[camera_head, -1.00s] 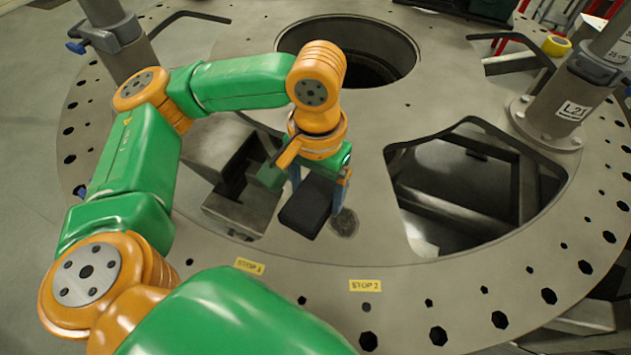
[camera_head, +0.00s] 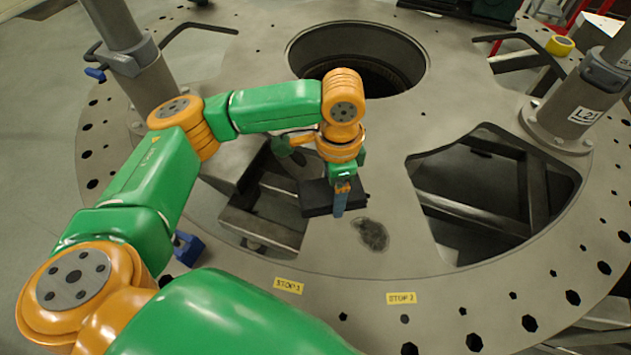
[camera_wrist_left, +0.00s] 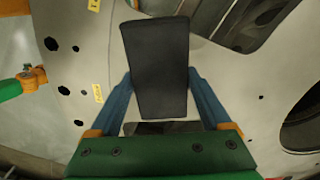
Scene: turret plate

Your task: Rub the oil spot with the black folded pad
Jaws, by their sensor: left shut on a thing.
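The black folded pad (camera_head: 318,197) is held in my left gripper (camera_head: 341,207), just above or on the turret plate; I cannot tell whether it touches. In the left wrist view the pad (camera_wrist_left: 158,65) sits between the two blue fingers of the left gripper (camera_wrist_left: 162,90), which are shut on it. The dark oil spot (camera_head: 371,235) lies on the grey plate to the right of and nearer than the pad, and is uncovered in the head view. In the wrist view a dark patch behind the pad is mostly hidden. My right gripper does not show.
The plate (camera_head: 340,262) has a large round hole (camera_head: 357,57) at the back and cut-out openings left and right of the spot. Yellow labels STOP 1 (camera_head: 288,286) and STOP 2 (camera_head: 401,298) lie in front. Posts (camera_head: 568,108) stand at both sides.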

